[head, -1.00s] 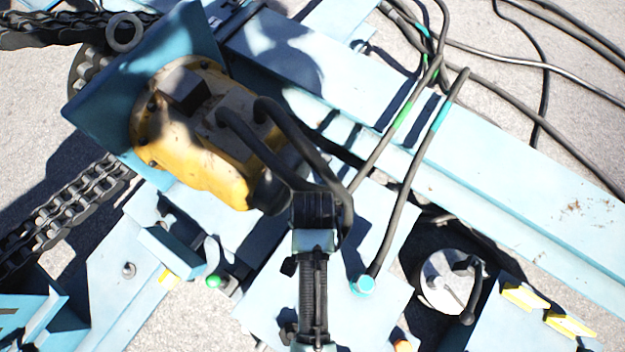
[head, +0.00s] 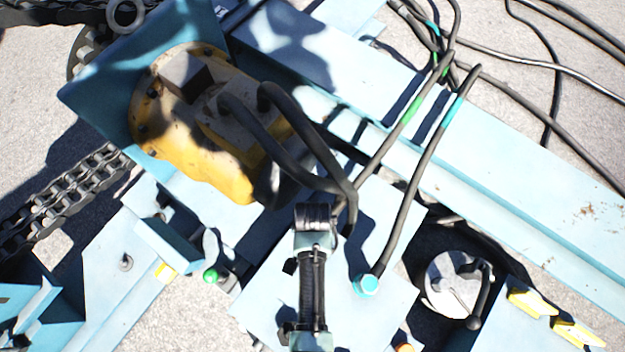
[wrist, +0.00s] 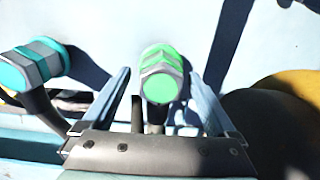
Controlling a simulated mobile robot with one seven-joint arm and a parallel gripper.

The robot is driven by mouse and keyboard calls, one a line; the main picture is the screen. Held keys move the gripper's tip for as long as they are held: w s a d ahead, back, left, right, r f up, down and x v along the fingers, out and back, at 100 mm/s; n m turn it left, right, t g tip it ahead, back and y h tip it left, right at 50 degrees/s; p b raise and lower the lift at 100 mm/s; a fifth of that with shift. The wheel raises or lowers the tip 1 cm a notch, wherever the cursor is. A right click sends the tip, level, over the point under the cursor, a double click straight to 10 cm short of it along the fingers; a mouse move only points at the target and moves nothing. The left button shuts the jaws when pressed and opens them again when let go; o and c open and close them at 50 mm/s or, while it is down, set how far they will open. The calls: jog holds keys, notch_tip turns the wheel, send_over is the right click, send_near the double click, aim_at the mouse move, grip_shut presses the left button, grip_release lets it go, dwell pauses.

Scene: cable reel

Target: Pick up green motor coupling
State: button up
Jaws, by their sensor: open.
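The green motor coupling (wrist: 162,80) shows in the wrist view as a bright green hexagonal fitting with a pale band, on the end of a dark stem. My gripper (wrist: 160,73) is open, with one finger to the left of the coupling and one to the right. The coupling appears between the fingers, with gaps on both sides; its depth relative to the fingertips is hard to tell. In the head view I cannot make out the gripper's fingers or this coupling; my arm covers that area.
A teal coupling (wrist: 30,64) on a dark cable lies left in the wrist view; it also shows in the head view (head: 366,286). The yellow motor (head: 215,181) with thick black hoses (head: 300,180) stands close beside my arm. A small green knob (head: 210,276) is lower left.

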grip_shut()
dwell(0.3)
jog(key=shift+r, duration=0.1)
